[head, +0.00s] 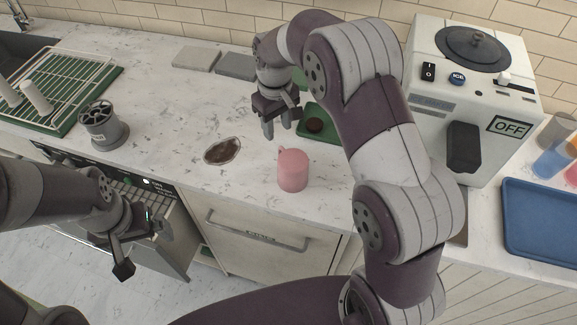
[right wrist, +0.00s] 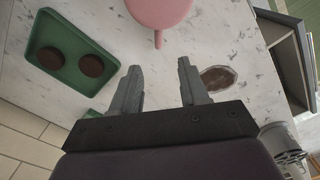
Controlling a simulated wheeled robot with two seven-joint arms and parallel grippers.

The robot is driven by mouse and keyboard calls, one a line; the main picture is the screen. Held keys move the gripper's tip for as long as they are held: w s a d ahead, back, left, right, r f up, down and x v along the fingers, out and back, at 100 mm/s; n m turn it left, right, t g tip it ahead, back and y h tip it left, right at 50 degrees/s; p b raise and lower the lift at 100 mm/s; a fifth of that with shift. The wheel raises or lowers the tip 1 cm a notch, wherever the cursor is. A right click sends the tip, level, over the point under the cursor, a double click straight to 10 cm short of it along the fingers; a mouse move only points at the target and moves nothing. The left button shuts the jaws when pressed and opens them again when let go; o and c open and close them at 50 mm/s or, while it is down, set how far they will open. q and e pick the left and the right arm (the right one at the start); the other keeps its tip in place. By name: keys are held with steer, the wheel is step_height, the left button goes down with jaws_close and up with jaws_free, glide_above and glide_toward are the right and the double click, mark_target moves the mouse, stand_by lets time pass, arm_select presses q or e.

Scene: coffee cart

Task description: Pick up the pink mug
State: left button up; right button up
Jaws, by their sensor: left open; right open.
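My left gripper (head: 140,243) is open and empty at the lower left, in front of the counter.
A coffee spill (head: 222,151) lies left of the mug. A green tray (head: 318,136) with dark round items (right wrist: 91,65) is behind it. A white machine (head: 470,95) and blue tray (head: 540,222) stand right. A grey holder (head: 103,126) and green rack (head: 75,85) are left.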

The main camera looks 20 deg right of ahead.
mark_target(280, 152)
step_height(280, 152, down, 2)
steer(key=shift+s+d+f+p, duration=0.1)
steer(key=shift+f+p, duration=0.05)
steer(key=shift+p, duration=0.55)
steer(key=f, duration=0.2)
steer(key=f+p, duration=0.1)
steer(key=f, duration=0.2)
steer(key=f+p, duration=0.1)
steer(key=f, duration=0.1)
steer(key=shift+s+f, duration=0.25)
steer(key=shift+f, duration=0.35)
arm_select(q)
step_height(280, 152, up, 2)
steer(key=shift+r, duration=0.1)
arm_select(e)
steer(key=shift+r, duration=0.1)
jaws_close()
